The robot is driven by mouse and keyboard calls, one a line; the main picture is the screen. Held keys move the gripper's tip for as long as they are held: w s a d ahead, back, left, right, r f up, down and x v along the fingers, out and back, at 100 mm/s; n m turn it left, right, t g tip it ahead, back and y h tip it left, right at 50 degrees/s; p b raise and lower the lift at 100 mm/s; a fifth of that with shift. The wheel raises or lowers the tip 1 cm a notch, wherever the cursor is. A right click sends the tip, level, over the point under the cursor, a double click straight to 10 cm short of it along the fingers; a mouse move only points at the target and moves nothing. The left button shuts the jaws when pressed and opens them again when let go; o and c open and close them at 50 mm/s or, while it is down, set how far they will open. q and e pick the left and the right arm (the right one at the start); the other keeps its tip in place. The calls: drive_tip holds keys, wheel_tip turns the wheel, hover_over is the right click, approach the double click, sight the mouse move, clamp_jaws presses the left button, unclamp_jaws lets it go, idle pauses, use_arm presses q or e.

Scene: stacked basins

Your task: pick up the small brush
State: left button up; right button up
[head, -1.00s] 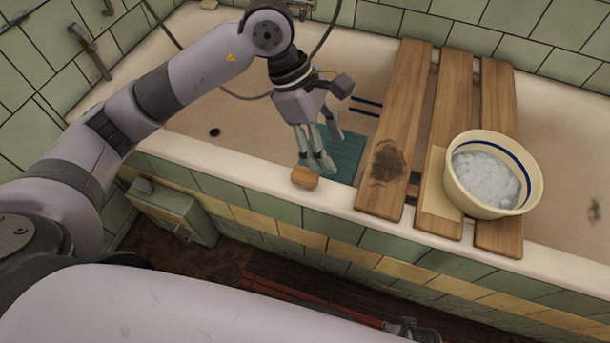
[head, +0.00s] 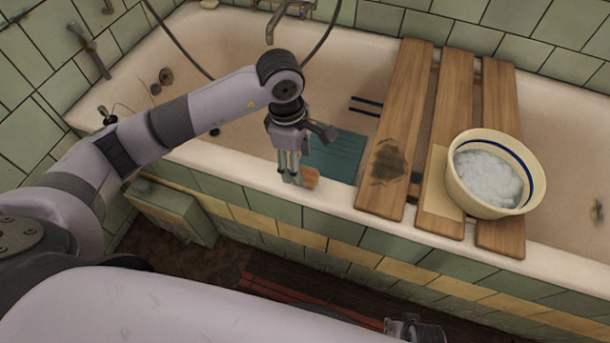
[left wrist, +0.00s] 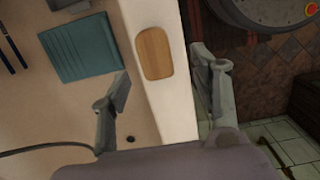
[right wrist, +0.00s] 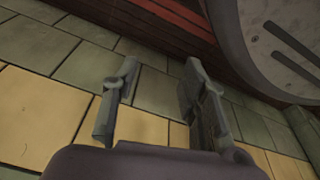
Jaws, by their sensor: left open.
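The small brush (head: 312,178) lies on the tub's front rim, its wooden back facing up; any bristles are hidden. In the head view my left gripper (head: 292,181) hangs pointing down just left of the brush and partly covers it. In the left wrist view the brush (left wrist: 153,53) is beyond the spread fingers of my left gripper (left wrist: 162,75), between their lines and not held. I cannot tell the exact height of the fingertips over the rim. My right gripper (right wrist: 158,68) is open and empty, facing the tiled tub front; it shows low in the head view.
The bathtub rim (head: 235,172) runs across the view. A teal mat (head: 338,156) lies in the tub behind the brush. Right of it a wooden rack (head: 395,125) spans the tub, bearing a cream basin (head: 530,200) with whitish contents. A tap (head: 285,10) is at the back wall.

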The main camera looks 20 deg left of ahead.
sight(305, 172)
use_arm(q)
drive_tip(key=f, duration=0.2)
drive_tip(key=d+f, duration=0.1)
drive_tip(key=f, duration=0.1)
drive_tip(key=shift+w+d+f, duration=0.1)
drive_tip(key=shift+w, duration=0.15)
drive_tip(key=shift+f, duration=0.5)
use_arm(e)
drive_tip(key=shift+w+r, duration=0.35)
drive_tip(key=shift+r, duration=0.3)
use_arm(q)
drive_tip(key=shift+c, duration=0.4)
drive_tip(key=c, duration=1.2)
use_arm(e)
drive_tip(key=shift+s+f, duration=0.2)
